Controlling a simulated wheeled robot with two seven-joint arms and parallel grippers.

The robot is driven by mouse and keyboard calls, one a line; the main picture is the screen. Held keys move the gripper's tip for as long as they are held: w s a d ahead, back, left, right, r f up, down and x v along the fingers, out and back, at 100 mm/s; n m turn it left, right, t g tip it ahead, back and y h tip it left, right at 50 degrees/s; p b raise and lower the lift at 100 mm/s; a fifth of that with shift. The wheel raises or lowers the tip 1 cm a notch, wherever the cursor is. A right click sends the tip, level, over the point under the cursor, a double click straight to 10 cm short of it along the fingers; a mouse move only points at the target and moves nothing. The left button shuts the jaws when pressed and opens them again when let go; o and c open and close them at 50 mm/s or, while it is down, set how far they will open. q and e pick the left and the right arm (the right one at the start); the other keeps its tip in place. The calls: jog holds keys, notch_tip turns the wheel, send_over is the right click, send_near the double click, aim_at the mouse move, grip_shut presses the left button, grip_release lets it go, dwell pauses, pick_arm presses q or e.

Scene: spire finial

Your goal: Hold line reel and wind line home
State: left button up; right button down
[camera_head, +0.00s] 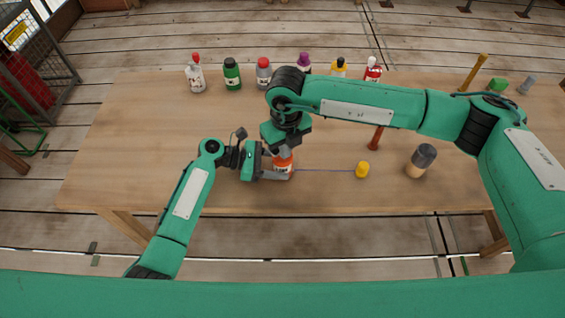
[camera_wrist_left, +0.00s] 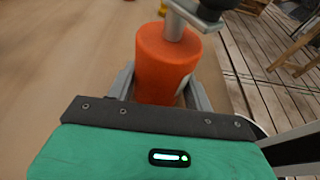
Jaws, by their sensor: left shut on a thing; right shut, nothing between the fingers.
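The line reel (camera_head: 284,167) is an orange cylinder with a pale label, upright near the table's front edge. My left gripper (camera_head: 277,174) is shut around its body from the left. In the left wrist view the reel (camera_wrist_left: 166,70) stands between the left fingers, with a grey crank-like piece (camera_wrist_left: 175,27) on top and a dark round part beside it. A thin line (camera_head: 325,170) runs right from the reel to a yellow float-like piece (camera_head: 362,170). My right gripper (camera_head: 284,147) points down right over the reel's top, its fingers shut and partly hidden; I cannot tell whether it touches the crank.
Several bottles stand along the back, including a green one (camera_head: 232,74) and a white one with red cap (camera_head: 195,74). A dark-topped tan cylinder (camera_head: 420,160) and a brown peg (camera_head: 376,137) are at right. The wooden table (camera_head: 130,150) is clear at left.

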jog(key=shift+a, duration=1)
dwell(0.5)
jog(key=shift+w+a, duration=0.25)
jog(key=shift+a, duration=0.1)
dwell(0.4)
jog(key=shift+w+a, duration=0.4)
jog(key=shift+w, duration=0.3)
dwell(1.0)
jog(key=shift+a, duration=0.2)
notch_tip(320, 180, up, 7)
dwell(0.9)
